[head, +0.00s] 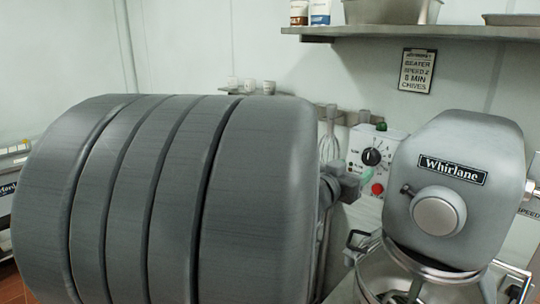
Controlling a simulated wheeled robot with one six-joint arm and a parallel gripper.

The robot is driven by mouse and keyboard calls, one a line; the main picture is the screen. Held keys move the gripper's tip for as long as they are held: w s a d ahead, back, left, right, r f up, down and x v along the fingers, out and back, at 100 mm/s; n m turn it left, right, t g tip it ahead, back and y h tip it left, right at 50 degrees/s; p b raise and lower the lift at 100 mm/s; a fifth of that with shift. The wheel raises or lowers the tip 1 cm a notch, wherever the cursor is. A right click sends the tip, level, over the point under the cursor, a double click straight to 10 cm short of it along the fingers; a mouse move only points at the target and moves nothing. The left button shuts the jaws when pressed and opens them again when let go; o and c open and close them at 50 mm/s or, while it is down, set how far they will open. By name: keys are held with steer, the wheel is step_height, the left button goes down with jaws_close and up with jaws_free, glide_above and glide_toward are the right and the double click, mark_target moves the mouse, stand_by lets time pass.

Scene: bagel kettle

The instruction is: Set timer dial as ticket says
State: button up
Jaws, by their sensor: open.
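The ticket (417,71) hangs on the back wall under the shelf. It reads "BEATER", "SPEED 2", a line ending in "MIN" whose digit is hard to make out, and "CHIVES". A pale control panel (396,147) stands left of the mixer head. It carries a black round dial (372,157) with a light pointer mark; its scale is too small to read. A red button (377,189) sits below the dial. Contact with the dial cannot be told.
My large grey arm link covers the left and middle of the view. A mixer head (465,190) marked "Whirlane" stands close right of the panel, above a metal bowl (420,284). A whisk (329,140) hangs behind the panel. A shelf (430,32) with pans runs above.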

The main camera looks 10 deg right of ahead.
mark_target(368, 159)
steer(key=x, duration=0.8)
steer(key=shift+w, duration=0.1)
steer(key=c, duration=0.8)
